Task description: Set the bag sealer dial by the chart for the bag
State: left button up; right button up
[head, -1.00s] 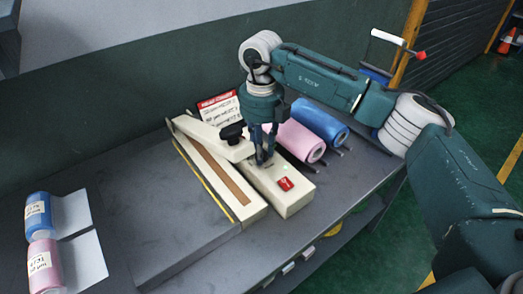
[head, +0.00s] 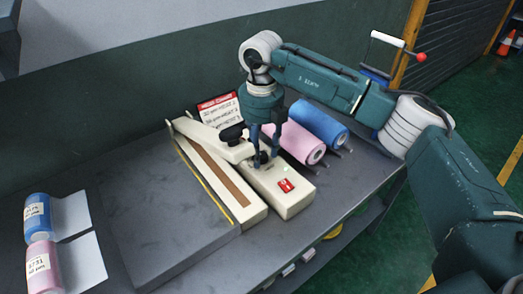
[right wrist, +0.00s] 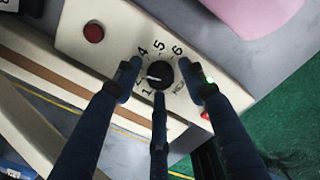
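The cream bag sealer (head: 290,199) lies on the bench, with its black dial (right wrist: 160,74) on top. In the right wrist view the dial's white mark points left, towards the low numbers; 1, 4, 5 and 6 show, and a finger partly covers the others. My right gripper (head: 265,160) is over the dial, its fingers (right wrist: 163,85) spread around it with gaps, not visibly gripping. The heat chart (head: 219,111), white with a red header, stands behind the sealer; its lines are too small to read surely. My left gripper is out of view.
A labelled blue roll (head: 37,216) and pink roll (head: 43,266) with pale sheets lie at the left. A larger pink roll (head: 300,142) and blue roll (head: 320,123) lie right of the chart.

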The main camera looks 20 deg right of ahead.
aim_at(262, 154)
jog(key=shift+r, duration=0.1)
notch_tip(262, 154, up, 12)
dwell(0.6)
